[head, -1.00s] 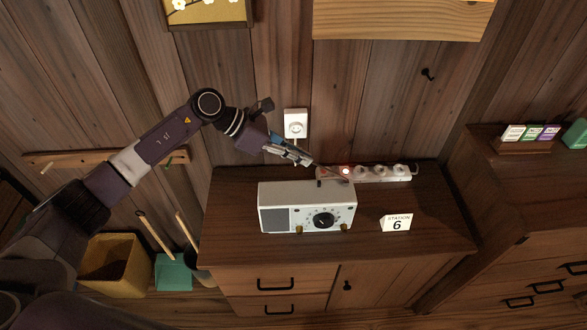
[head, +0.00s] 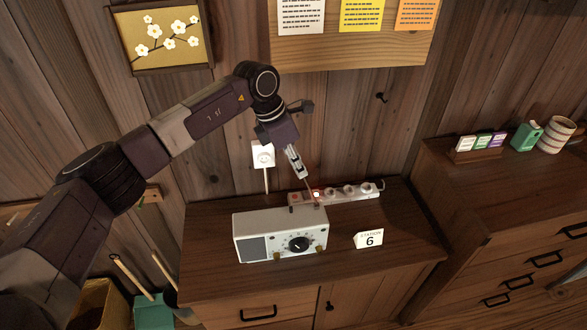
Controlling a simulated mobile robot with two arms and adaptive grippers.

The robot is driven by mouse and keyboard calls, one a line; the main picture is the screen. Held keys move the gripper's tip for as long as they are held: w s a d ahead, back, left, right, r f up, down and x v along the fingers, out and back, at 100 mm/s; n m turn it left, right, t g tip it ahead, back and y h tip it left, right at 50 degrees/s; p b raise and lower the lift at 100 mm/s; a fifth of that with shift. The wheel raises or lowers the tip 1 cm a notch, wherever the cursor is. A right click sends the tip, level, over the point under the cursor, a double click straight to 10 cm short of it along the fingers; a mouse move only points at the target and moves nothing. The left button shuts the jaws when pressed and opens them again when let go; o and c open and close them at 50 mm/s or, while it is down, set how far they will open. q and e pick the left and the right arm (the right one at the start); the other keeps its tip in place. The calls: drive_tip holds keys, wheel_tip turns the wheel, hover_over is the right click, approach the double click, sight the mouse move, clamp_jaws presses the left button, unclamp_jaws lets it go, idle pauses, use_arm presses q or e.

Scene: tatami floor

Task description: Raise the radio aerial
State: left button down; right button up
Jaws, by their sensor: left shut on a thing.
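The radio (head: 262,240) is a pale box with a dark speaker grille at left and a black dial at right. It stands on the brown cabinet. Its thin aerial (head: 311,193) rises from the back right of the radio's top and leans up to the left. My left gripper (head: 302,176) is above the radio's right part, pointing down, shut on the aerial's upper end. The jaws hide the aerial's tip. My right gripper is out of view.
A power strip (head: 364,190) with a glowing red light lies behind the radio. A wall socket (head: 263,155) is close to my left gripper. A "Station 6" card (head: 369,240) stands right of the radio. The cabinet top (head: 405,230) is clear farther right.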

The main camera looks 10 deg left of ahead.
use_arm(q)
drive_tip(key=shift+d, duration=0.1)
idle(0.3)
drive_tip(key=c, duration=2.2)
unclamp_jaws()
drive_tip(key=shift+o, duration=0.2)
drive_tip(key=shift+r, duration=0.15)
drive_tip(key=v, duration=1.1)
drive_tip(key=shift+r, duration=0.3)
